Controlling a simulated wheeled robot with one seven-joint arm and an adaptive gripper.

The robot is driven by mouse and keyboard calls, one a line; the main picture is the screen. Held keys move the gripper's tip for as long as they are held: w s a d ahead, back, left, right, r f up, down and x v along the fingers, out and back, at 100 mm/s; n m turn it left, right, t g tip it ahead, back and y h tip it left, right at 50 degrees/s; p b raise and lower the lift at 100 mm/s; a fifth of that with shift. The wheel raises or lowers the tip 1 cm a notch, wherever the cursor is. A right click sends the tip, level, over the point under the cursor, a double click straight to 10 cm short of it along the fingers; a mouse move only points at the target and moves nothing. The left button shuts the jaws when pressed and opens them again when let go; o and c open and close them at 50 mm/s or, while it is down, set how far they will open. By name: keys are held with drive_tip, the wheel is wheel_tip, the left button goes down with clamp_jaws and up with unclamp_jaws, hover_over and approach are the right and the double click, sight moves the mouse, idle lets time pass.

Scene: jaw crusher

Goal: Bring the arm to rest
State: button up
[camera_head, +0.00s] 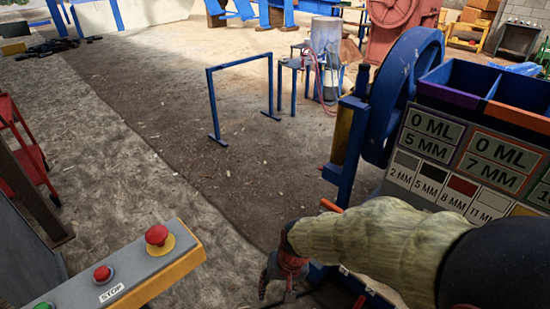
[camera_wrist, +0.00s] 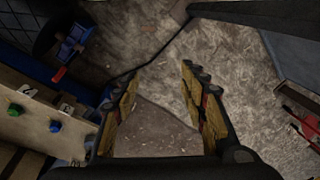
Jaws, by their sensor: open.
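My gripper (camera_wrist: 160,72) is open, with its two yellow-and-black fingers apart and nothing between them in the wrist view. Bare ground shows beyond the fingertips. In the head view my arm comes in from the lower right in a pale sleeve, and my gripper (camera_head: 277,287) hangs low at the bottom middle, partly cut off by the lower edge. It is right of the control box (camera_head: 135,275) and apart from it. The box carries a red mushroom button (camera_head: 157,236), a smaller red button (camera_head: 103,273) marked STOP and a green button (camera_head: 43,306).
A blue machine with a large wheel (camera_head: 402,95) and labelled bins (camera_head: 462,83) stands close on the right. A blue frame (camera_head: 240,65) stands on open ground ahead. A red cart (camera_head: 22,145) is at the left. In the wrist view, a wooden panel (camera_wrist: 35,130) with knobs lies left of my gripper.

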drive_tip(key=s+d+r+t+h+p, duration=0.1)
drive_tip(key=s+d+r+t, duration=0.1)
drive_tip(key=s+d+r, duration=0.3)
drive_tip(key=s+d+r+t+h+p, duration=0.1)
drive_tip(key=s+d+r, duration=0.5)
drive_tip(key=d+r, duration=0.7)
wheel_tip(320, 180, up, 8)
drive_tip(key=shift+d+f+t+p, duration=0.15)
drive_tip(key=shift+d+t+p, duration=0.2)
drive_tip(key=shift+t+p, duration=0.45)
